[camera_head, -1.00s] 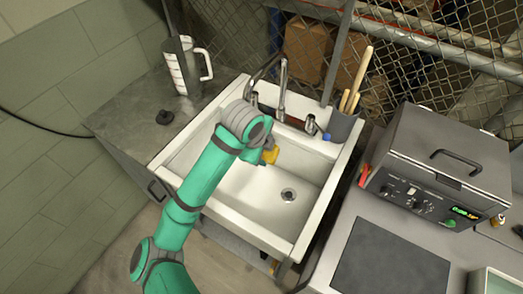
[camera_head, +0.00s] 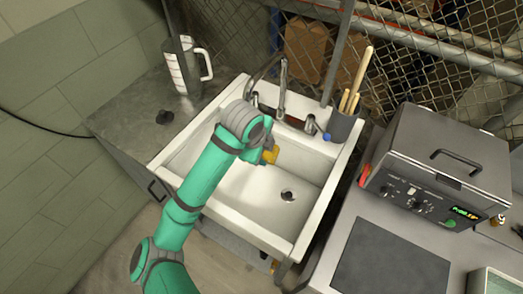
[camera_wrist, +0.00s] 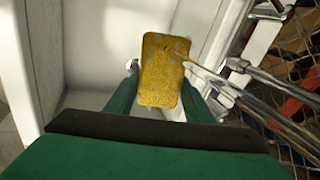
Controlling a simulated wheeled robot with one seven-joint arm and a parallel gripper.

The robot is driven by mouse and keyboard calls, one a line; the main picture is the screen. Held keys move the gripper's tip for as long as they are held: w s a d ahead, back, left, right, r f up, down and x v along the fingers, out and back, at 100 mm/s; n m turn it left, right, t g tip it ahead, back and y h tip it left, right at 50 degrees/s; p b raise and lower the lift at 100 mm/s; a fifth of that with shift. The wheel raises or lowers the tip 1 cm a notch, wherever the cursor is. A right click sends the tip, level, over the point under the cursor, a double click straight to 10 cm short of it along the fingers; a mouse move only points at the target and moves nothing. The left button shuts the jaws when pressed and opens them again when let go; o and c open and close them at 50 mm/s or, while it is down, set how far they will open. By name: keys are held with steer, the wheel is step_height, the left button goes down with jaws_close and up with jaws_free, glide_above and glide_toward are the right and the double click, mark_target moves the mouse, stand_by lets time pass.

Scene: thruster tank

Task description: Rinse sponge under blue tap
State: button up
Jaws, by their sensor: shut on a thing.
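My gripper (camera_wrist: 160,98) is shut on a yellow sponge (camera_wrist: 161,68), which stands up between the two green fingers in the wrist view. In the head view the sponge (camera_head: 271,155) shows beside my wrist, held inside the white sink (camera_head: 240,190), above its basin floor. The metal tap (camera_head: 283,88) rises at the sink's back edge. In the wrist view the thin spout (camera_wrist: 205,68) reaches to the sponge's upper right in the picture. A blue knob (camera_head: 326,137) sits at the right of the tap fittings. I cannot tell whether water runs.
A drain (camera_head: 288,195) lies in the basin floor. A holder with wooden handles (camera_head: 343,125) stands at the back right corner. A jug (camera_head: 188,68) and a black stopper (camera_head: 165,117) are on the left counter. A grey machine (camera_head: 440,165) stands to the right.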

steer(key=shift+s, duration=0.1)
steer(key=s+a+r, duration=0.3)
steer(key=s+a, duration=0.5)
steer(key=s, duration=0.3)
stand_by(1.0)
steer(key=shift+a, duration=0.1)
